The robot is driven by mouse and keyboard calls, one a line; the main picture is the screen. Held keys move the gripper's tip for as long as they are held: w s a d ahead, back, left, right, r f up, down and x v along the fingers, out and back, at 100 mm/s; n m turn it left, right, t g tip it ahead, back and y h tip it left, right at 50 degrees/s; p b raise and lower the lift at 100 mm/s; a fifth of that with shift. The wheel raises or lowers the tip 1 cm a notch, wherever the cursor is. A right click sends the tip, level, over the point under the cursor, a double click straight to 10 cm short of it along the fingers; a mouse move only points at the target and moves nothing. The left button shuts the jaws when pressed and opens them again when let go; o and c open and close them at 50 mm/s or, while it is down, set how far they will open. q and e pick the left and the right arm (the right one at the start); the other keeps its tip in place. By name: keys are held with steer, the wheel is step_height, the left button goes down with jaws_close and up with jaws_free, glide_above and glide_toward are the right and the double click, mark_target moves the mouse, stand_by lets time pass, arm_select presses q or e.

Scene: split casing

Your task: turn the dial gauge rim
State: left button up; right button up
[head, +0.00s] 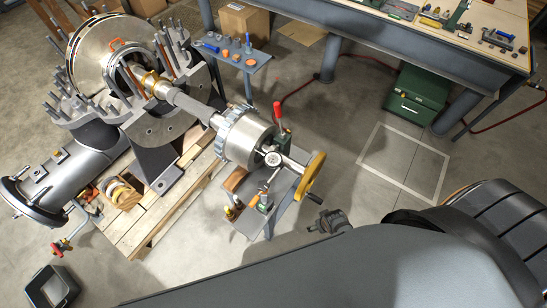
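The dial gauge (273,158) is a small round white face with a dark rim, in front of the end of a silver cylinder (246,140) on the machine's shaft. It looks very small, so its marks and its rim's turn cannot be read. A dark grey gripper-like part (330,222), probably my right gripper, shows below and right of the gauge, clearly apart from it. My large arm link hides most of it, and its fingers cannot be made out. My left gripper is not in view.
A yellow handwheel (313,176) and a red-topped lever (278,114) stand close to the gauge. A small grey shelf (249,222) with tools lies below it. A green box (417,94) stands under the workbench (375,35). The floor inside the white outline is clear.

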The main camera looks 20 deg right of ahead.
steer(key=s+f, duration=0.4)
steer(key=f, duration=0.1)
step_height(320, 180, up, 34)
steer(key=f+g+y+p, duration=0.1)
steer(key=g+p, duration=0.1)
steer(key=p, duration=0.1)
glide_above(273, 159)
steer(key=shift+n, duration=0.3)
step_height(273, 159, down, 9)
steer(key=shift+s, duration=0.1)
